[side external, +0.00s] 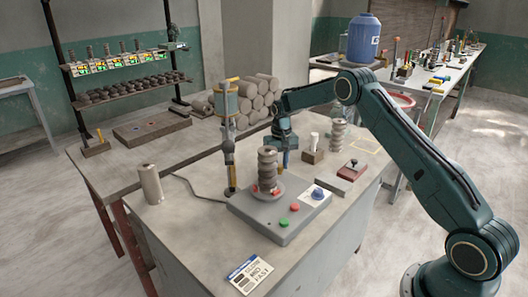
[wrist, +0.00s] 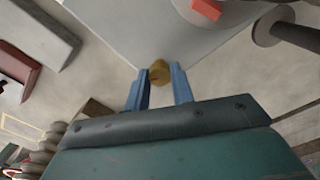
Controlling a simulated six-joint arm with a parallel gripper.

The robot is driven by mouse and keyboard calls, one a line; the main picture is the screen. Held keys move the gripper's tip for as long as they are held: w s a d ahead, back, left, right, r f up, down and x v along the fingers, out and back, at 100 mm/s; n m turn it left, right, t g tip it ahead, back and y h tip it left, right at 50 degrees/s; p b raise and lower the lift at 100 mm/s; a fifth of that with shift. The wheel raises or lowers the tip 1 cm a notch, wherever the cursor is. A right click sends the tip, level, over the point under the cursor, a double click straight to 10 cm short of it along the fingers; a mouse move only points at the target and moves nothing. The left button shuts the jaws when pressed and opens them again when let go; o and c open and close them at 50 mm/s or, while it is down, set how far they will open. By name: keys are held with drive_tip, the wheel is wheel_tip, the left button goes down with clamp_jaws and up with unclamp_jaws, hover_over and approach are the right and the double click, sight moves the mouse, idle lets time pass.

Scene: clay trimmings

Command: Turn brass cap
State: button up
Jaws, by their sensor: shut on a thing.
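The brass cap (wrist: 159,73) is a small round yellow-brown piece between my fingertips in the wrist view. It sits near an edge of the grey machine base (wrist: 120,22). My gripper (side external: 285,163) points down behind the stack of clay rings in the side view, with its blue fingers shut on the cap. The cap itself is not clear in the side view. The same base (side external: 253,222) carries a red and a green button and a blue knob (side external: 317,193) on a white plate.
A stack of brown clay rings (side external: 267,163) stands on the base close to my gripper. An upright post tool (side external: 229,150) stands left of it. A red block (side external: 352,169) and a pale ring stack (side external: 338,132) stand to the right.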

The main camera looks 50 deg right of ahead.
sight(280, 165)
drive_tip(key=shift+r+m, duration=0.1)
drive_tip(key=shift+m, duration=0.5)
drive_tip(key=o, duration=1)
wheel_tip(280, 165, up, 14)
idle(0.5)
